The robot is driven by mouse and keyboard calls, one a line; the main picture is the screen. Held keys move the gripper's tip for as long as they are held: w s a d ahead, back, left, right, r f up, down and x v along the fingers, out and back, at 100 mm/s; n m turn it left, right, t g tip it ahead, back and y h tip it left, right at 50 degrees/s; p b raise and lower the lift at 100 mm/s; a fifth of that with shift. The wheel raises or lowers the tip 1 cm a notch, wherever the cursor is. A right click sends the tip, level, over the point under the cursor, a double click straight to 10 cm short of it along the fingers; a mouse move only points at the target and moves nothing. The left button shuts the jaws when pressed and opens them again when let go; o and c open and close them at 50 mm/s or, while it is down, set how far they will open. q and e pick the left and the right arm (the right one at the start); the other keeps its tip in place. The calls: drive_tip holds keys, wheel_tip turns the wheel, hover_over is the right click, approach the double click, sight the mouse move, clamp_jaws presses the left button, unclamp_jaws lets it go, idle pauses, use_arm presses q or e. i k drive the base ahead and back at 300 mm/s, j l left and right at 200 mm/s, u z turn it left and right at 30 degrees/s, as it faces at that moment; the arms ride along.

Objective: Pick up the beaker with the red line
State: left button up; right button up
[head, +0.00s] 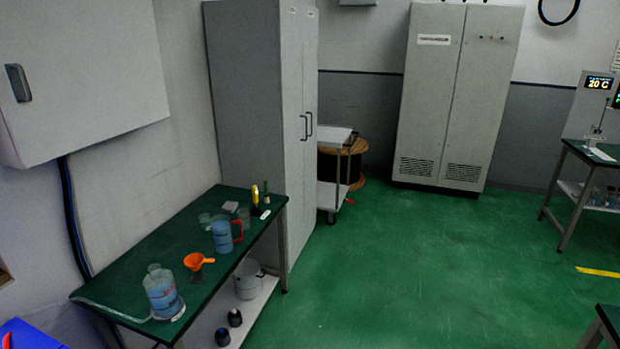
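No beaker with a clear red line can be made out at this size. A clear jug with blue liquid and a red handle (222,236) stands on the green-topped table (125,283) at the left. Small clear glass vessels (205,220) stand just behind it, and another (243,216) is to its right; any markings are too small to read. A large clear bottle with blue contents (163,294) stands near the table's front end. Neither of my grippers is in view.
An orange funnel (197,262) sits between bottle and jug. A yellow item (255,195) is at the table's far end. A white pot (249,280) is on the lower shelf. Tall grey cabinets (255,120) stand behind. The green floor (420,270) is open to the right.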

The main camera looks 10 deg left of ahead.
sight(244, 219)
drive_tip(key=i+u, duration=0.25)
drive_tip(key=i, duration=0.2)
drive_tip(key=i+l+u, duration=0.2)
drive_tip(key=i, duration=0.25)
drive_tip(key=i+l+u, duration=0.25)
drive_tip(key=i, duration=0.2)
drive_tip(key=i+l+u, duration=0.15)
drive_tip(key=u, duration=0.2)
drive_tip(key=i+l+u, duration=0.55)
drive_tip(key=u, duration=0.2)
